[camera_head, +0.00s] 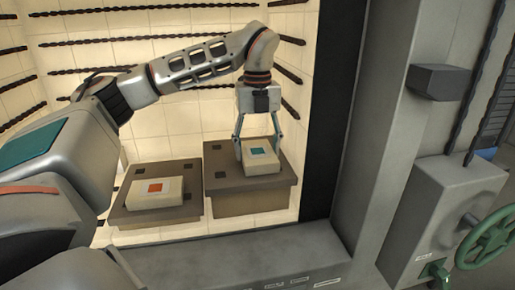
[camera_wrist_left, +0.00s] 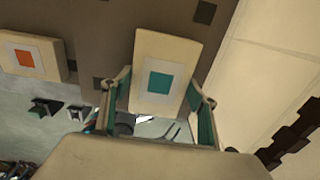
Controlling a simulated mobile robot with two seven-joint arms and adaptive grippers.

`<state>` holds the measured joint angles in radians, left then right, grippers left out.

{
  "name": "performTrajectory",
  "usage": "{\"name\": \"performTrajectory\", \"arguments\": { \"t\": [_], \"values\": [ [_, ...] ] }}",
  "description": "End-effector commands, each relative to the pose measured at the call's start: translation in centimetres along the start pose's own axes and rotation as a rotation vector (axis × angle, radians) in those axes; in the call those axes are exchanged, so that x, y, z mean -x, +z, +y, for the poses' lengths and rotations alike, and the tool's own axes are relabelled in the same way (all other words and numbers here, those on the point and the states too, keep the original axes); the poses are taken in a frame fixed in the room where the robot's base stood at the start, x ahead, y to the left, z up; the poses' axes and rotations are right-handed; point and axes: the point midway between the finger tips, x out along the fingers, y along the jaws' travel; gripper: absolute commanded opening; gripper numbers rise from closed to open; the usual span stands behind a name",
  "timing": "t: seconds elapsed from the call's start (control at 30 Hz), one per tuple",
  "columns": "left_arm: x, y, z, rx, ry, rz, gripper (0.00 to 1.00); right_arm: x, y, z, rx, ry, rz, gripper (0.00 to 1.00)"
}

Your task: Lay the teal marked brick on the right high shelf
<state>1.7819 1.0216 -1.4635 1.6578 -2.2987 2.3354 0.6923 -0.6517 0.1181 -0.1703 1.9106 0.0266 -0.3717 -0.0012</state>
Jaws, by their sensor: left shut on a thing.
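The teal marked brick (camera_head: 262,161) is a cream block with a teal square on top. It is at the top of the right, higher brown shelf (camera_head: 250,202); whether it rests fully on it or hangs just above, I cannot tell. My left gripper (camera_head: 259,148) reaches down from above with a finger on either side of the brick, shut on it. In the left wrist view the brick (camera_wrist_left: 149,104) sits between the teal-padded fingers. My right gripper is not in view.
A cream brick with an orange square (camera_head: 155,191) lies on the lower left shelf (camera_head: 133,217). Dark twisted rods line the tiled chamber walls. A dark frame edge (camera_head: 320,150) stands right of the shelves. A green handwheel (camera_head: 490,240) is outside at the right.

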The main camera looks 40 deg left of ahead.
Motion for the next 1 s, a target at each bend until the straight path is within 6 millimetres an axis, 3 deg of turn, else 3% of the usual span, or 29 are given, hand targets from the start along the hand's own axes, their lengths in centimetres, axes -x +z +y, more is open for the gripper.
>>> {"name": "performTrajectory", "arguments": {
  "t": [0.1,0.13,0.2,0.67,1.0],
  "values": [
    [-0.2,0.0,0.0,0.0,-0.001,0.0,0.29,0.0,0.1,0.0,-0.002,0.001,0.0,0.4],
    [-0.3,0.0,0.0,0.0,0.0,0.0,0.61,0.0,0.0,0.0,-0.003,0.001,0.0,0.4],
    [-0.3,0.0,0.0,0.0,0.0,0.0,0.75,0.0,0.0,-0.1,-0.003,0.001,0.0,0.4],
    [0.6,0.0,0.0,0.0,-0.002,-0.001,0.75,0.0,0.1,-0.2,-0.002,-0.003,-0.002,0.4],
    [6.8,0.0,-0.1,0.002,-0.004,-0.004,0.75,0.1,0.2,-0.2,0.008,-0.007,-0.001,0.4]
  ]
}}
